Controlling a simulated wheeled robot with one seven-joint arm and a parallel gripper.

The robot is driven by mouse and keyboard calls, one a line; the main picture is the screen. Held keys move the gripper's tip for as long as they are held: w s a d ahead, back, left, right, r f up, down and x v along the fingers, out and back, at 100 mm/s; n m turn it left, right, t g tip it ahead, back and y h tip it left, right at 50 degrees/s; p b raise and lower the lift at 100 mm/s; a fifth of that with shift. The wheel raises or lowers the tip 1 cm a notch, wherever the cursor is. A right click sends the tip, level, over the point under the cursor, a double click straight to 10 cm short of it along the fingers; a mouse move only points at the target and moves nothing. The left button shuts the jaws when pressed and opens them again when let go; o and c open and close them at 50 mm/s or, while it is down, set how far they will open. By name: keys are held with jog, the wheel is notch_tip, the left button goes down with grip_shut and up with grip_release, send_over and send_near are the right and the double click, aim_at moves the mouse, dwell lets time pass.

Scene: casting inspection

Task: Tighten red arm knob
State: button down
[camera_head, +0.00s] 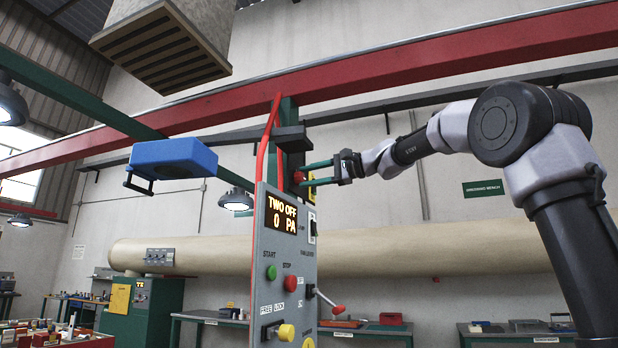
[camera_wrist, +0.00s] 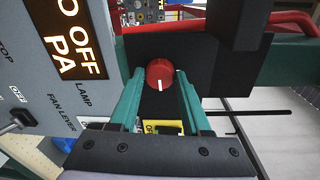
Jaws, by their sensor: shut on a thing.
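The red knob (camera_wrist: 159,74) has a white pointer line and sits on a dark block (camera_wrist: 215,65) in the wrist view. The pointer faces the bottom of that view. My gripper (camera_wrist: 159,80) has its two teal fingers on either side of the knob, shut on it. In the head view my gripper (camera_head: 305,174) reaches in from the right to the post above the control panel (camera_head: 285,250). The red knob (camera_head: 298,177) shows there only as a small patch beside the fingertips.
The panel bears a display reading "TWO OFF 0 PA", a green button (camera_head: 271,272), a red button (camera_head: 291,283) and a red-tipped lever (camera_head: 337,309). A red tube (camera_head: 262,145) runs up beside the post. A blue box (camera_head: 173,157) hangs to the left.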

jog(key=m, duration=0.6)
jog(key=shift+w+g, duration=0.15)
jog(key=shift+g, duration=0.15)
dwell(0.4)
jog(key=shift+c, duration=1.8)
grip_release()
jog(key=shift+d, duration=0.15)
jog(key=f+v, duration=0.1)
jog(key=v, duration=0.9)
jog(key=shift+d+r, duration=0.3)
jog(key=shift+r, duration=0.15)
jog(key=shift+s+f, duration=0.1)
jog(key=shift+s, duration=0.1)
